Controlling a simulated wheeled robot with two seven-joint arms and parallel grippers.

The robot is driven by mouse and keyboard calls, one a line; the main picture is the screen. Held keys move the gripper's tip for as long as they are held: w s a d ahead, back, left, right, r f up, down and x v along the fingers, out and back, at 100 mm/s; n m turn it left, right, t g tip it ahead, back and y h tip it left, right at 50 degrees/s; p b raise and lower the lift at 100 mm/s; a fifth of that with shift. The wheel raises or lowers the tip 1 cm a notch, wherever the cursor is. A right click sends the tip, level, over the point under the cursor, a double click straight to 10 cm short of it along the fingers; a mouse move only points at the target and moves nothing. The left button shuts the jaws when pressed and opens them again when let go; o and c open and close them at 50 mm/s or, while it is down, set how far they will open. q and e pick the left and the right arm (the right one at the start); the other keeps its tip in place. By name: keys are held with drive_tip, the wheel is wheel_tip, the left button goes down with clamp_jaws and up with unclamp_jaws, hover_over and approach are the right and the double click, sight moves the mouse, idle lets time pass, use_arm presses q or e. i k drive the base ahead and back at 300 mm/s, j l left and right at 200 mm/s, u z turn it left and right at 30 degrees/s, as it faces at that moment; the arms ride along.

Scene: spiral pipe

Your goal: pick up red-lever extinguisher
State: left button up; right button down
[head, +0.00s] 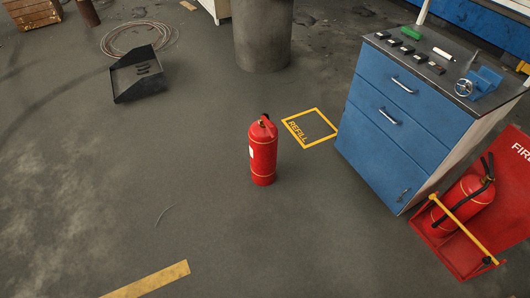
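A red fire extinguisher (263,152) stands upright on the grey floor near the middle of the head view. It has a white label on its left side, and its small top fitting looks dark with a reddish part; the lever colour is too small to tell for sure. A second red extinguisher (466,204) with a black handle and hose sits tilted in a red fire stand (445,255) at the lower right, behind a yellow bar (460,229). Neither of my grippers shows in the head view.
A yellow "REFILL" square (323,140) is painted on the floor right of the standing extinguisher. A blue drawer cabinet (385,130) with small items and a blue vise (478,83) stands at right. A round pillar (262,35) and black tray (137,75) are farther back.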

sight(263, 134)
drive_tip(key=i+j+z, duration=0.1)
drive_tip(key=i+j, duration=0.2)
drive_tip(key=i, duration=0.2)
drive_tip(key=i+j, duration=0.3)
drive_tip(key=i, duration=0.15)
drive_tip(key=i+j+z, duration=0.15)
drive_tip(key=i+j, duration=0.2)
drive_tip(key=i, duration=0.15)
